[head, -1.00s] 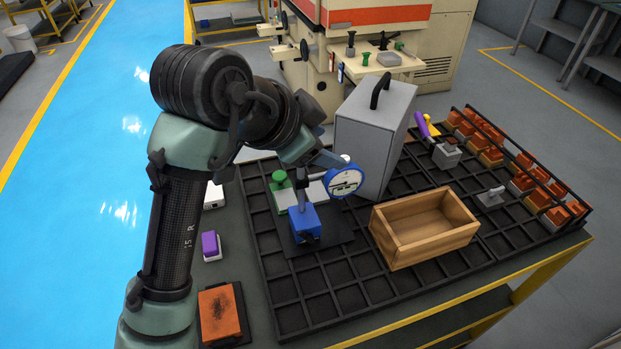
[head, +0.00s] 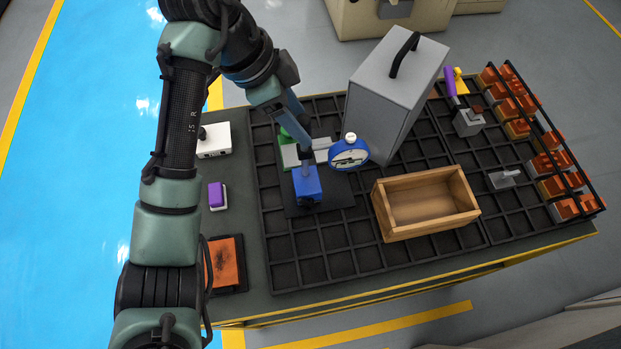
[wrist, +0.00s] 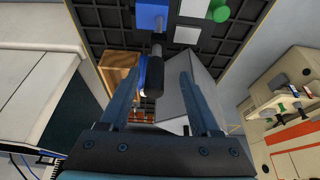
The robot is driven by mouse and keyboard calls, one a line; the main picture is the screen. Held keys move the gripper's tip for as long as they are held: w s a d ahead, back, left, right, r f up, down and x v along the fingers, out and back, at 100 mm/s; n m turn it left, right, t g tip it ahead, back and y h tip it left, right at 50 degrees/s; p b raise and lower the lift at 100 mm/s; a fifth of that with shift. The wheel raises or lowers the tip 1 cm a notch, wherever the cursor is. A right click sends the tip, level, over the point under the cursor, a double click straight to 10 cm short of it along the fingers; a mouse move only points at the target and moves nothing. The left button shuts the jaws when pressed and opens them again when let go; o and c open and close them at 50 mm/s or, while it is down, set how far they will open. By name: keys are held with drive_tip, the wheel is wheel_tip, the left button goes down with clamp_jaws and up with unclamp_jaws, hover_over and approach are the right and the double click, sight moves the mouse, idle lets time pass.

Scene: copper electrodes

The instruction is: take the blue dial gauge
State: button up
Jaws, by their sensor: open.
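The blue dial gauge (head: 349,153) has a white round face and sits on a stand with a blue base block (head: 307,185) on a dark plate. My gripper reaches down from the upper left in the head view, close to the stand and left of the gauge. In the wrist view my gripper (wrist: 159,76) is open, with its two fingers either side of the line to the gauge. The gauge shows nearly edge-on there as a blue rim (wrist: 143,76) beside a dark cylinder. I cannot tell whether a finger touches it.
A tall grey case (head: 397,90) stands close behind and right of the gauge. A wooden box (head: 427,224) lies to the right. A green-topped object is partly hidden behind the stand. A white box (head: 214,140) and purple block (head: 217,195) lie left. Copper electrodes line the right edge.

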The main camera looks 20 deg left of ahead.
sight(313, 150)
drive_tip(key=shift+w+d+f, duration=0.15)
drive_tip(key=shift+f, duration=0.35)
drive_tip(key=shift+s+b+x, duration=0.2)
drive_tip(key=shift+b+x, duration=0.1)
drive_tip(key=shift+x, duration=1)
drive_tip(key=shift+s+b+x, duration=0.15)
drive_tip(key=shift+b+x, duration=0.15)
drive_tip(key=shift+x, duration=1)
drive_tip(key=shift+d, duration=0.1)
drive_tip(key=shift+c, duration=0.3)
clamp_jaws()
drive_tip(key=shift+w+r, duration=0.1)
drive_tip(key=shift+r, duration=0.15)
